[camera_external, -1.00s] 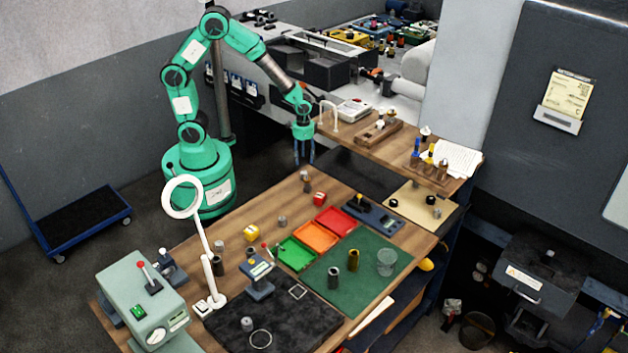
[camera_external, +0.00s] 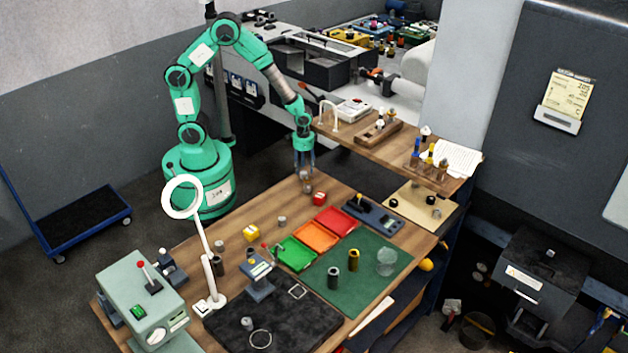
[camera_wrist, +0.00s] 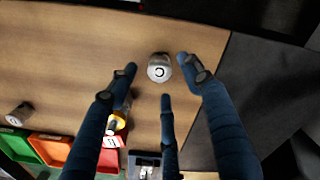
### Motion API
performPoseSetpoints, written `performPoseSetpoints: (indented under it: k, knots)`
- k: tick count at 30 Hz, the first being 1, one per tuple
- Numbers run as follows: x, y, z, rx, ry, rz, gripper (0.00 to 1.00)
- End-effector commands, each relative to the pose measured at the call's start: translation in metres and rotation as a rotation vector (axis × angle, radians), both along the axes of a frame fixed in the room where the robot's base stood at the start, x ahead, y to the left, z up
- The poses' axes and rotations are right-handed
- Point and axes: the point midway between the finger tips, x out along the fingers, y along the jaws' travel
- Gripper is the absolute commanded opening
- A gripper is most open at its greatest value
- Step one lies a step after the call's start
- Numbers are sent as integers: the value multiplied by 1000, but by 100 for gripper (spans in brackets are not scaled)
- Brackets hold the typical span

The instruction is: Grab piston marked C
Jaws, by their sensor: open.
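The piston marked C (camera_wrist: 159,68) is a small grey cylinder standing upright on the wooden bench, with a dark C on its pale top. In the wrist view it sits between the spread tips of my gripper (camera_wrist: 160,80), with gaps visible to the fingers. My gripper (camera_external: 304,174) has dark blue fingers, points down and is open above the far corner of the bench. In the external view the piston (camera_external: 307,187) shows just under the fingertips and is partly covered by them.
Green (camera_external: 296,254), orange (camera_external: 316,236) and red (camera_external: 338,219) trays lie to the right. The raised wooden shelf (camera_external: 350,143) is behind the gripper.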

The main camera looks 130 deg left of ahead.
Motion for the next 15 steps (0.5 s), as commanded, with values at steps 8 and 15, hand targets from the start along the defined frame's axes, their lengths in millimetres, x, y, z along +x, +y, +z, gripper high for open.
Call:
performPoseSetpoints:
  k: [8,15]
  knots:
    - [-1,-1,-32,-2,1,0,50]
    - [-1,-1,-38,-1,1,0,50]
